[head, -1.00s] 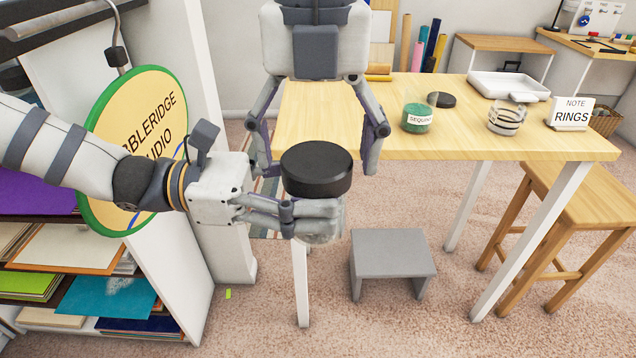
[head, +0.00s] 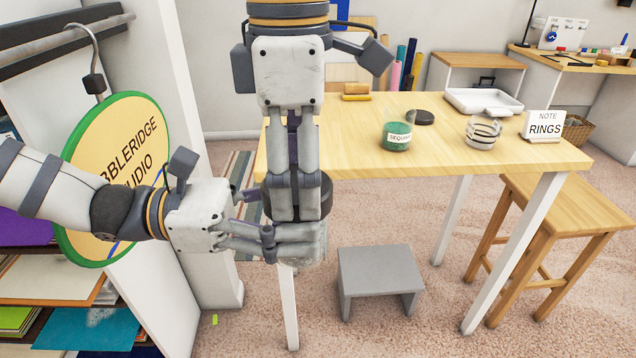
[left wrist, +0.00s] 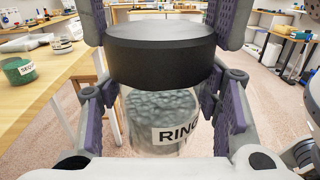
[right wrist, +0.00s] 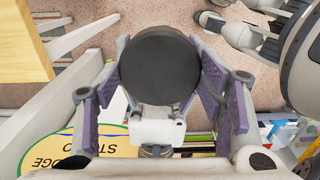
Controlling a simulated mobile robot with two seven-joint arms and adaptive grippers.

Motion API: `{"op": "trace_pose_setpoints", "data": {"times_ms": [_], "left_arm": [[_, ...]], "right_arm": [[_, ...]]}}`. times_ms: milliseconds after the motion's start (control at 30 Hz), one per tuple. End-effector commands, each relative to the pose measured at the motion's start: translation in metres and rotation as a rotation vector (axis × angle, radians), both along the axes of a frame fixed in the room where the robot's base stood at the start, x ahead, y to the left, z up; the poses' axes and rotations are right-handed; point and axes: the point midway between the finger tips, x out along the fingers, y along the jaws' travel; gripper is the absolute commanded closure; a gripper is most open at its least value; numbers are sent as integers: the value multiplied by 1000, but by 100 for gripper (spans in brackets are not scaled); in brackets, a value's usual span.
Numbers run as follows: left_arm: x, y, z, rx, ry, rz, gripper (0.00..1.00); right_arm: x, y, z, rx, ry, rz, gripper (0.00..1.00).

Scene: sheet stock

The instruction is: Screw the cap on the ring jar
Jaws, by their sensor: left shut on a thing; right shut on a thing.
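The ring jar (left wrist: 158,108) is clear, with a white label reading "RIN…" and small grey-green contents. It is upright, off the table, in my left gripper (head: 292,242), which is shut on its sides. The black cap (left wrist: 160,55) sits level on top of the jar; I cannot tell whether its thread has caught. My right gripper (head: 298,198) points straight down from above and is shut on the cap. Its fingers hide much of the cap in the head view. The right wrist view shows the cap's round top (right wrist: 160,65) between the fingers.
A grey step stool (head: 380,268) stands below. A round sign (head: 115,175) hangs at left.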

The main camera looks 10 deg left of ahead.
Motion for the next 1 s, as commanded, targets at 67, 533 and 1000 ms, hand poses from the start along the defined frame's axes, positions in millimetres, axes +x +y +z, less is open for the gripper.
{"op": "trace_pose_setpoints", "data": {"times_ms": [67,533,1000], "left_arm": [[0,0,2,-3,-3,-1,100],[0,-1,2,-3,-4,-2,100],[0,0,1,-2,-3,-1,100]], "right_arm": [[0,0,0,-2,-2,-121,71],[0,1,-1,1,1,-196,17],[0,1,23,3,-2,-195,17]]}}
